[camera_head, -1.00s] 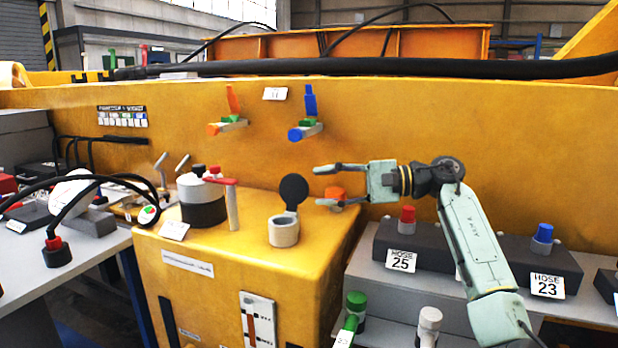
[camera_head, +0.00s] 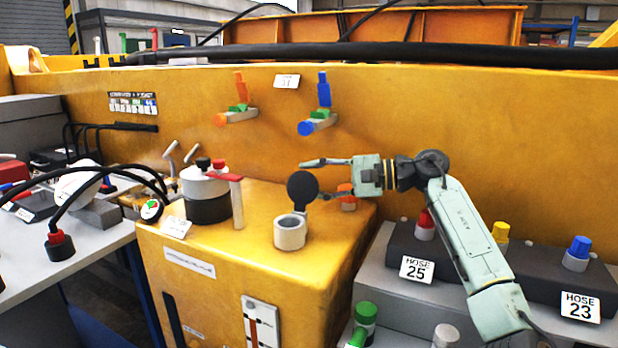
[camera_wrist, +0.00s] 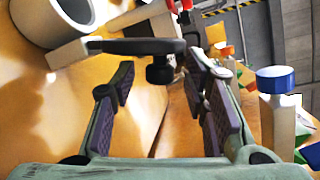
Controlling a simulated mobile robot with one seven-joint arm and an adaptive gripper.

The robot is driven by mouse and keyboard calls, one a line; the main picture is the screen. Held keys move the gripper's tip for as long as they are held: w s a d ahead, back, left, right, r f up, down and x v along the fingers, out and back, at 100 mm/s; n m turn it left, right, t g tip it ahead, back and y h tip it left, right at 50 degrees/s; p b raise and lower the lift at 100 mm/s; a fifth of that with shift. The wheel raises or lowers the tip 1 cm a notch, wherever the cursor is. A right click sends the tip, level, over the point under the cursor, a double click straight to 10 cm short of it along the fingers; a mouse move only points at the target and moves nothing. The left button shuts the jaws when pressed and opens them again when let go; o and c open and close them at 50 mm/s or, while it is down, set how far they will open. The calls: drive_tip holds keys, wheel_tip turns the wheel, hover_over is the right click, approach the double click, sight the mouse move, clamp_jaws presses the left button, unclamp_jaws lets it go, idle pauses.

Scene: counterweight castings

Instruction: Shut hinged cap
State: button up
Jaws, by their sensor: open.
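The hinged cap is a black disc (camera_head: 302,187) standing upright, open, at the back of a pale grey cylindrical neck (camera_head: 290,232) on the yellow housing. My gripper (camera_head: 312,180) is open and empty, coming from the right behind the cap, which hides part of the lower finger. In the wrist view the cap (camera_wrist: 130,46) is seen edge-on just beyond my fingertips (camera_wrist: 160,65). A small black knob on its near face lies between the fingers. The neck's open mouth (camera_wrist: 65,15) is at upper left there. I cannot tell whether a finger touches the cap.
A red-handled post (camera_head: 237,205) and a grey-and-black canister (camera_head: 206,195) stand left of the neck. Hose blocks (camera_head: 415,250) line the right shelf. The yellow wall (camera_head: 430,110) rises behind.

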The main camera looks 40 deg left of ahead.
drive_tip(key=shift+s+a+f, duration=0.1)
drive_tip(key=shift+s+a, duration=0.25)
drive_tip(key=shift+a, duration=0.25)
drive_tip(key=shift+c, duration=0.5)
